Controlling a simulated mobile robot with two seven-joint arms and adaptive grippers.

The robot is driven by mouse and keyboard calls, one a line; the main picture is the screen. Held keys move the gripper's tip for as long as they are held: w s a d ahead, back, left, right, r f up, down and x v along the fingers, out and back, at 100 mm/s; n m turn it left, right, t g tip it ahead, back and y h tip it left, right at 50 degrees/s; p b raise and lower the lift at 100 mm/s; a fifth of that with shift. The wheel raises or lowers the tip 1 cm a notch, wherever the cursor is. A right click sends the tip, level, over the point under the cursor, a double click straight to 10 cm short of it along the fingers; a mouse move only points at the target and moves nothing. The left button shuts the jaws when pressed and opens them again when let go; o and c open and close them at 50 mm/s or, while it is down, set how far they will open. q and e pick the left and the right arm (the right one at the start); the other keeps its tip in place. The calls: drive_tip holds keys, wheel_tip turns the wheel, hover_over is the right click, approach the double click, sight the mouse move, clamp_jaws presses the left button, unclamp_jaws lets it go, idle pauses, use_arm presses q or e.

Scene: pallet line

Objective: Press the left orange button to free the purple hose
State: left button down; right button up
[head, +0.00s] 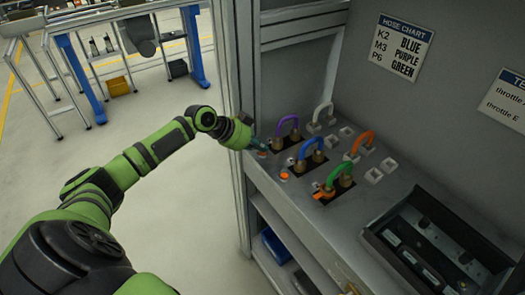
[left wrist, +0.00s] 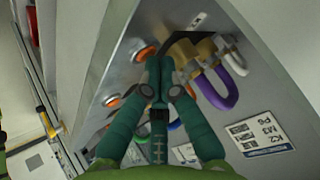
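The left orange button (head: 262,154) sits near the front left edge of the grey bench, in front of the purple hose (head: 288,124). The purple hose is an upright loop with both ends in brass-coloured fittings. My left gripper (head: 256,146) is just above and beside this button, its fingers together and empty. In the left wrist view, the fingertips (left wrist: 160,62) are close to the orange button (left wrist: 146,50), and the purple hose (left wrist: 216,88) is to their right. I cannot tell whether they touch the button. My right gripper is not in view.
A second orange button (head: 284,176) is in front of the blue hose (head: 312,144). A metal post (head: 236,120) rises left of the bench. A dark tray (head: 440,240) lies right.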

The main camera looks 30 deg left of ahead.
sight(260, 153)
use_arm(q)
drive_tip(key=shift+r+p, duration=0.35)
drive_tip(key=shift+r, duration=0.25)
drive_tip(key=shift+r, duration=0.1)
wheel_tip(260, 153, up, 5)
drive_tip(key=p, duration=0.4)
idle(0.6)
